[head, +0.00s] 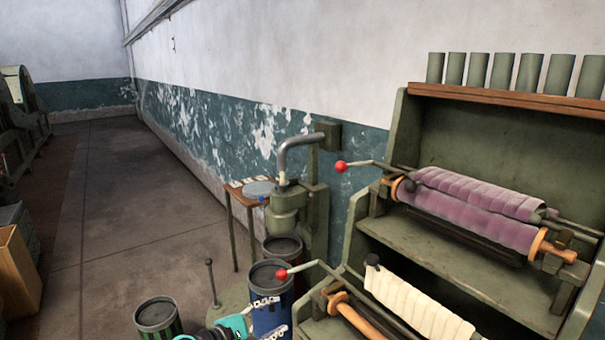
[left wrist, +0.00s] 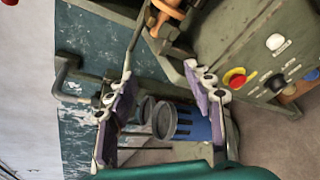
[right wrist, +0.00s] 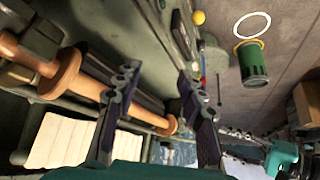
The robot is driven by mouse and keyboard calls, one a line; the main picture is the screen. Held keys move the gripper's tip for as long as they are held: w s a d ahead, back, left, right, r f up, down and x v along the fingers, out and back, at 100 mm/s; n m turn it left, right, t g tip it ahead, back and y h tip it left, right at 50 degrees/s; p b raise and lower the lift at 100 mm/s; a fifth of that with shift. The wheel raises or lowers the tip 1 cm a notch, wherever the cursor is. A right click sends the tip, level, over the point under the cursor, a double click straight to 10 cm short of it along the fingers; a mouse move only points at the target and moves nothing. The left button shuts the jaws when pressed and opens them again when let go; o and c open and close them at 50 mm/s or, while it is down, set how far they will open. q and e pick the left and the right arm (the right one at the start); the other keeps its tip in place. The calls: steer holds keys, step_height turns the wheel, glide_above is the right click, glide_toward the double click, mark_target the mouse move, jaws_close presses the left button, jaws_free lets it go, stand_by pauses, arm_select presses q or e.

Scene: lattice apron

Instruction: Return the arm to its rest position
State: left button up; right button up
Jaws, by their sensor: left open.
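My left gripper (head: 268,318) is at the bottom middle of the head view, in front of a blue can (head: 268,315). In the left wrist view its two fingers (left wrist: 162,95) stand wide apart, with the blue can (left wrist: 190,122) beyond them and nothing held. My right gripper is outside the head view. In the right wrist view its fingers (right wrist: 160,100) are apart and empty, over the machine frame near a roller with orange end flanges (right wrist: 65,85). Part of my left arm (right wrist: 280,158) shows at the lower right there.
The machine carries a purple roll (head: 470,205) and a cream roll (head: 415,300), with red-knobbed levers (head: 340,166) sticking out. A green can (head: 158,318), a pump-like stand (head: 288,205) and a small table (head: 250,190) stand nearby.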

arm_select(q)
steer(key=s+a+f+m+g+y, duration=0.1)
steer(key=s+a+m+y, duration=0.4)
steer(key=s+m, duration=0.3)
steer(key=s+a+f+m+g+y, duration=0.2)
steer(key=s+a+m+y, duration=0.3)
steer(key=s+m, duration=0.4)
steer(key=s, duration=0.7)
